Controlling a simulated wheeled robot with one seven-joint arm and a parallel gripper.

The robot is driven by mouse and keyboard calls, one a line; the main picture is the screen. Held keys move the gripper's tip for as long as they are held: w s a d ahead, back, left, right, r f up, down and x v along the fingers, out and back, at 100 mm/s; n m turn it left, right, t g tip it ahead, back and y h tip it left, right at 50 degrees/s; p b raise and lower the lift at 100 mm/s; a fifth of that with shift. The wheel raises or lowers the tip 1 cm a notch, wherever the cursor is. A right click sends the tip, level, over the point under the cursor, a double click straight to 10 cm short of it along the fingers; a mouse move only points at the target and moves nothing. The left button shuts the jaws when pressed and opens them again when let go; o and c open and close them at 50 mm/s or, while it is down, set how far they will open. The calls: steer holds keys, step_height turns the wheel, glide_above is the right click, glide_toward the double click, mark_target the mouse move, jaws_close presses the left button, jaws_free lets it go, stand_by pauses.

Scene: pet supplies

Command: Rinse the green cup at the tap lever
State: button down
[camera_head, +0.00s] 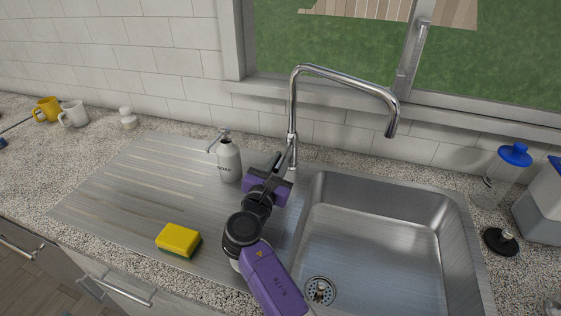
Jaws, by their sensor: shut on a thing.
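The chrome tap (345,77) stands behind the sink, with its spout arching out to the right over the basin. My gripper (283,157) is at the foot of the tap, shut on the tap lever, which is mostly hidden by the fingers. No green cup shows in this view, and no water is seen coming from the spout.
The steel sink (372,222) is empty, with a drain (320,290) at front left. A soap dispenser (229,160) stands close left of my gripper. A yellow sponge (178,239) lies on the drainboard (120,205). Yellow (46,109) and white (73,114) mugs stand far left.

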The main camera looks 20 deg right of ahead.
steer(key=r+p, duration=0.1)
steer(key=p, duration=0.2)
steer(key=shift+g, duration=0.3)
steer(key=p, duration=0.3)
steer(key=shift+r+g+y, duration=0.15)
steer(key=shift+g+y, duration=0.15)
steer(key=shift+y, duration=0.1)
steer(key=c, duration=1.4)
jaws_free()
steer(key=shift+o, duration=0.2)
steer(key=f+v, duration=0.1)
steer(key=v, duration=0.6)
steer(key=shift+s+a+r, duration=0.15)
steer(key=shift+s+r, duration=0.2)
steer(key=shift+r, duration=0.05)
